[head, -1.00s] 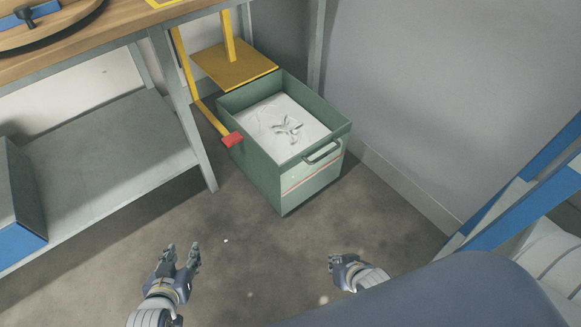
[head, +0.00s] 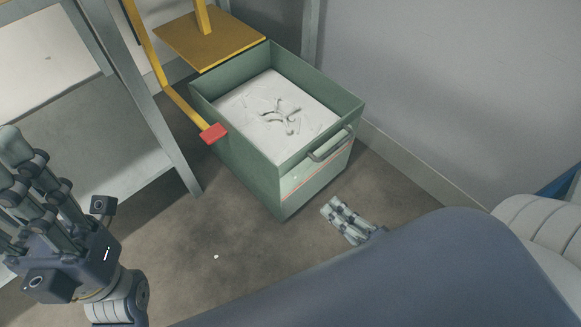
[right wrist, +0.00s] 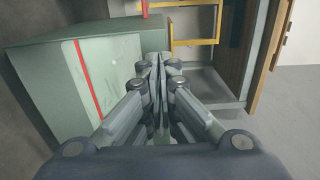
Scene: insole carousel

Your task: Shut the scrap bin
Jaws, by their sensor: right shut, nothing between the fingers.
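The scrap bin (head: 240,145) is a green box with an uncovered top, white inside with curled scraps. It stands on the floor at the centre of the head view, and a grey handle (head: 331,147) is on its front. Its front face with a red stripe shows at the left of the right wrist view (right wrist: 118,65). My right gripper (head: 333,205) is shut and empty, low in front of the bin, apart from the handle in the head view. Its closed fingers show in the right wrist view (right wrist: 158,60). My left gripper (head: 28,150) is at the left edge, partly cut off.
A yellow bar with a red end (head: 213,134) runs along the bin's left side. A yellow plate (head: 208,42) is behind it. A grey table leg (head: 150,120) stands to the left, and a grey wall (head: 450,90) is to the right. Floor is free in front.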

